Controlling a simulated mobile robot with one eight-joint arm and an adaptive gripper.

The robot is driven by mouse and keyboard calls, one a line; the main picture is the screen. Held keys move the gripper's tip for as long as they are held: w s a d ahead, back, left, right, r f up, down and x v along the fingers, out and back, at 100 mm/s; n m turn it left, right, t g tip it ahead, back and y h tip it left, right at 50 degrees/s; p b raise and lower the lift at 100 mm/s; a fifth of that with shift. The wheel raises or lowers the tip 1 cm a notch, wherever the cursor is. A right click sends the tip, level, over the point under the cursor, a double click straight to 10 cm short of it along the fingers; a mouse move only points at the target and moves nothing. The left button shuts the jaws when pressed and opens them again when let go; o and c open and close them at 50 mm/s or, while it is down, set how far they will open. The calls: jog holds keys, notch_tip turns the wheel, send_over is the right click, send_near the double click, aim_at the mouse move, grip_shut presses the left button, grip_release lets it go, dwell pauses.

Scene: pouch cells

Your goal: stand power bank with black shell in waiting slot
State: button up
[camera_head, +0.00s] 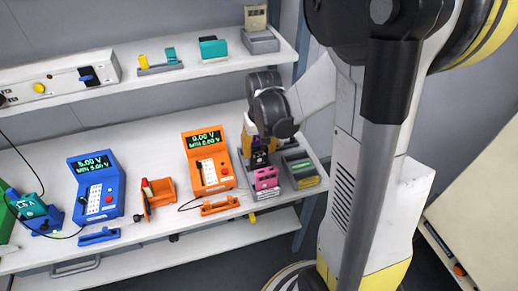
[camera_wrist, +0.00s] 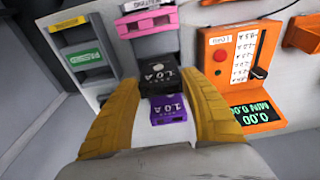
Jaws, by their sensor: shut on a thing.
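In the wrist view my gripper (camera_wrist: 160,85) has its yellow fingers closed around the black power bank (camera_wrist: 163,73), whose top reads 1.0 A. A purple power bank (camera_wrist: 168,108), also marked 1.0 A, shows between the fingers just behind the black one. In the head view the black power bank (camera_head: 259,158) is below my gripper (camera_head: 258,145), over the grey holder at the right end of the bench. The black bank's lower part is hidden, so I cannot tell whether it touches a slot.
A pink block (camera_head: 265,178) stands close in front of the black bank. A grey rack (camera_head: 301,170) with green and yellow labels is to its right. An orange tester (camera_head: 208,160) stands close on the left, with a blue tester (camera_head: 96,187) farther left. A shelf (camera_head: 180,72) runs above.

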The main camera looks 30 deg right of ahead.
jog(key=shift+f+b, duration=1.25)
jog(key=shift+f, duration=0.3)
jog(key=o, duration=1.2)
jog(key=r, duration=0.4)
jog(key=s+r, duration=0.1)
jog(key=r, duration=0.7)
jog(key=shift+s+a, duration=0.25)
jog(key=shift+s, duration=0.05)
jog(key=s+a+r+n+t, duration=0.1)
jog(key=s+a+t, duration=0.1)
jog(key=s+a, duration=0.1)
jog(key=s+a+r+n+t, duration=0.1)
jog(key=s+a, duration=0.2)
jog(key=a, duration=0.2)
jog(key=s+a+r+n+t, duration=0.1)
jog(key=s+a+t, duration=0.1)
jog(key=a, duration=0.3)
jog(key=shift+s+t, duration=0.3)
jog(key=shift+s, duration=0.35)
